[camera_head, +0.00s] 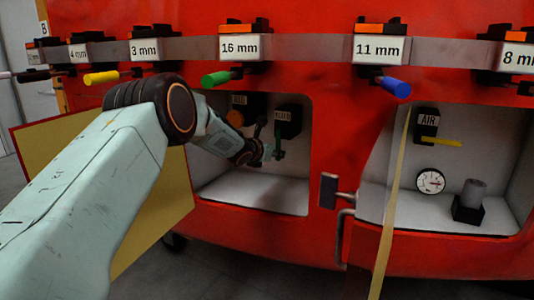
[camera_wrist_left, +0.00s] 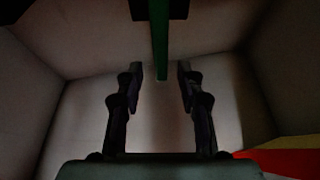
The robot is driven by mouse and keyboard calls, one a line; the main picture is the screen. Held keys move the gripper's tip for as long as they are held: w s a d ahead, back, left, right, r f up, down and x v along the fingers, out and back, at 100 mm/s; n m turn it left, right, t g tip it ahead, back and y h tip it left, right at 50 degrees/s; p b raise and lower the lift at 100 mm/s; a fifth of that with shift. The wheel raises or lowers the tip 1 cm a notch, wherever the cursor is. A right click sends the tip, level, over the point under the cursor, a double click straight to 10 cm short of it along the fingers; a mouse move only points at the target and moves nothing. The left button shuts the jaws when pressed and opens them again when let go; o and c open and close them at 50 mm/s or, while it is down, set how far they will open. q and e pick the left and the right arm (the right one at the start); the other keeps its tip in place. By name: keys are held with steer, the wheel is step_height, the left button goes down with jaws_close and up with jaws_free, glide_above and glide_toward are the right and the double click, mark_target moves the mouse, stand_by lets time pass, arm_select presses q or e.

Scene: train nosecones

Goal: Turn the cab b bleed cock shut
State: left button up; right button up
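My left arm reaches into the left recess of the red nosecone, and my left gripper (camera_head: 270,152) is beside a green lever (camera_head: 278,138) that hangs below a dark labelled block (camera_head: 289,120). The label is too small to read. In the left wrist view the green lever (camera_wrist_left: 159,40) comes down from a dark block at the top edge. My left gripper (camera_wrist_left: 160,72) is open there, with one finger on each side of the lever's lower end and gaps on both sides. Which cock is cab b's cannot be told. My right gripper is not in view.
A second labelled block (camera_head: 239,99) sits left in the same recess, partly behind my arm. The right recess holds an AIR block with a yellow lever (camera_head: 440,141), a gauge (camera_head: 430,181) and a grey cylinder (camera_head: 473,192). A yellow panel (camera_head: 160,215) stands at left.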

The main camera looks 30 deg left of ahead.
arm_select(q)
steer(key=shift+v, duration=2.9)
steer(key=s+d+f+n+g+h, duration=0.1)
steer(key=s+d+f+n+g, duration=0.1)
steer(key=s+d+f+n, duration=0.55)
steer(key=s+d+f+n+g, duration=0.4)
steer(key=s+f, duration=0.4)
steer(key=f, duration=0.4)
steer(key=s+d+f+n+g+h, duration=0.1)
steer(key=s+d+f+n, duration=0.5)
steer(key=s+f+n, duration=0.25)
steer(key=s+d+f+n+g, duration=0.15)
steer(key=s+n, duration=0.35)
steer(key=s, duration=0.5)
steer(key=s+d+f+n+g, duration=0.1)
steer(key=s+f+n+g, duration=0.3)
steer(key=s, duration=0.6)
steer(key=s+d+f+n+g, duration=0.1)
steer(key=s+d+n, duration=0.1)
steer(key=s+n, duration=0.55)
step_height(320, 180, up, 7)
steer(key=s+y+p, duration=0.1)
steer(key=s+p, duration=0.2)
steer(key=p, duration=0.4)
steer(key=shift+a+m, duration=0.3)
steer(key=shift+m, duration=0.05)
